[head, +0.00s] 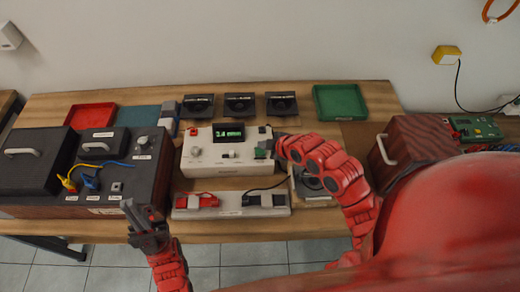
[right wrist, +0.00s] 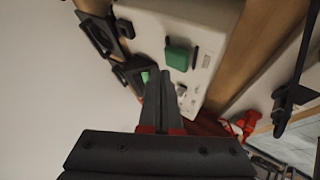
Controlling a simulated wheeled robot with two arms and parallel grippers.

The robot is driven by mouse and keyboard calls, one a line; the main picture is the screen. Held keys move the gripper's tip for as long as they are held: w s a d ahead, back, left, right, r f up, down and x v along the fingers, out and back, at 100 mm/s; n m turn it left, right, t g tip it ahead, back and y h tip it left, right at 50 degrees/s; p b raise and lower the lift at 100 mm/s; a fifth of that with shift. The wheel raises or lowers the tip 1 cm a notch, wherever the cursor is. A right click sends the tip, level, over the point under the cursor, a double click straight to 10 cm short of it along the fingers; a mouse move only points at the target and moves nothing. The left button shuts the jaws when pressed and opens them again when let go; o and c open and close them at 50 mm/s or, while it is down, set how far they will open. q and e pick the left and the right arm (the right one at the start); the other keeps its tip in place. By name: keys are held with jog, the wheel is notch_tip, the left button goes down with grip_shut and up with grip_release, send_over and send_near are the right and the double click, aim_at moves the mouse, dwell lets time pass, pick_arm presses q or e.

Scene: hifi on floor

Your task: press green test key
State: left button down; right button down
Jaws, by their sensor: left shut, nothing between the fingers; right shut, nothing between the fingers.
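The green test key (head: 261,153) is a square green cap at the right of the white tester (head: 215,169), which has a lit green display (head: 229,132). My right gripper (head: 278,145) is shut and empty, just right of the key in the head view. In the right wrist view the shut fingers (right wrist: 165,72) point at the tester's panel, with their tips close to the green key (right wrist: 179,56). I cannot tell whether they touch it. My left gripper (head: 130,207) is shut and empty near the table's front edge, left of the tester.
A dark equipment box (head: 110,185) with yellow and blue leads stands left. A white strip (head: 232,212) with red and grey items lies in front. Black holders (head: 240,104), a red tray (head: 90,116) and a green tray (head: 341,101) are behind. A wooden box (head: 420,141) stands right.

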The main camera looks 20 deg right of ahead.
aim_at(263, 152)
jog(key=shift+r+p, duration=1.45)
jog(key=shift+r, duration=1.15)
jog(key=shift+f, duration=0.1)
